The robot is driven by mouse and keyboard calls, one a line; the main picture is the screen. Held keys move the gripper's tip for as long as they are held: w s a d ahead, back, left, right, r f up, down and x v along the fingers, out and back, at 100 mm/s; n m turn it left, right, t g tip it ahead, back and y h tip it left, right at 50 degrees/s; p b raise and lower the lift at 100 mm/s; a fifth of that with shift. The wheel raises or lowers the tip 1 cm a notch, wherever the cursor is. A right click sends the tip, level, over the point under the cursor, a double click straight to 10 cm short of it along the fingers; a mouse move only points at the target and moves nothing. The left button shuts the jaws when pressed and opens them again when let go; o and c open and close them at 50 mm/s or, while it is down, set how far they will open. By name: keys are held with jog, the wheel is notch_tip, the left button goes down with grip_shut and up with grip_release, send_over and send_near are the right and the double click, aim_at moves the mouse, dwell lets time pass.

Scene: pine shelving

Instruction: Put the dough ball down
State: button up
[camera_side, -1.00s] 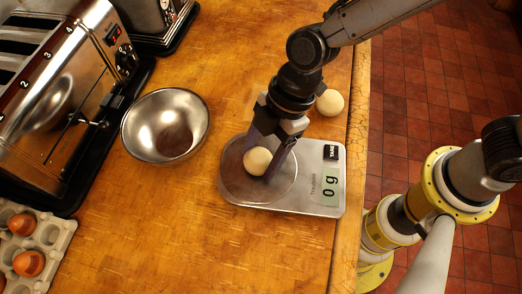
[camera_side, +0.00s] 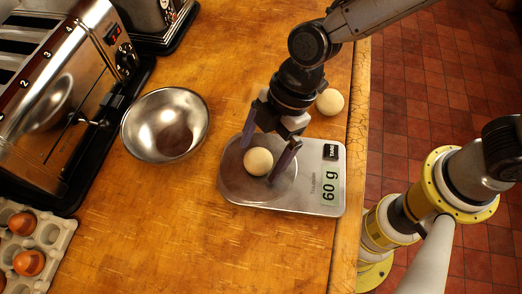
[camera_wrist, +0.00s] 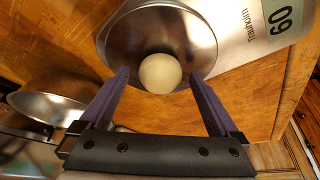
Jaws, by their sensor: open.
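A pale dough ball (camera_side: 258,161) rests on the round plate of the kitchen scale (camera_side: 315,200), whose display reads 60 g. My gripper (camera_side: 258,162) is open, with one finger on each side of the ball and clear gaps between. In the wrist view the dough ball (camera_wrist: 160,73) sits on the scale's shiny round plate (camera_wrist: 118,40), ahead of and between the spread fingers of my gripper (camera_wrist: 160,75). Neither finger touches it there.
A second dough ball (camera_side: 330,102) lies on the wooden counter (camera_side: 165,235) behind my wrist. A steel bowl (camera_side: 150,125) stands left of the scale. A toaster (camera_side: 75,85) and an egg tray (camera_side: 50,235) are at the far left. The counter's right edge is close to the scale.

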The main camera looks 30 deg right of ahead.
jog(key=v, duration=1.1)
jog(key=shift+r, duration=0.25)
jog(key=d+r+m+t, duration=0.25)
jog(key=d+m, duration=0.25)
jog(key=d, duration=0.4)
jog(key=s+d+m+t+h, duration=0.1)
jog(key=s+d+m, duration=0.2)
jog(key=d, duration=0.4)
jog(key=s+d+r+m+t+h, duration=0.1)
jog(key=s+d+m+h, duration=0.1)
jog(key=d+m, duration=0.4)
jog(key=s+d+m+t+h, duration=0.1)
jog(key=s+d+m, duration=0.3)
jog(key=d, duration=0.4)
jog(key=shift+d+m+h, duration=0.15)
jog(key=shift+m+h, duration=0.15)
jog(key=shift+m, duration=0.2)
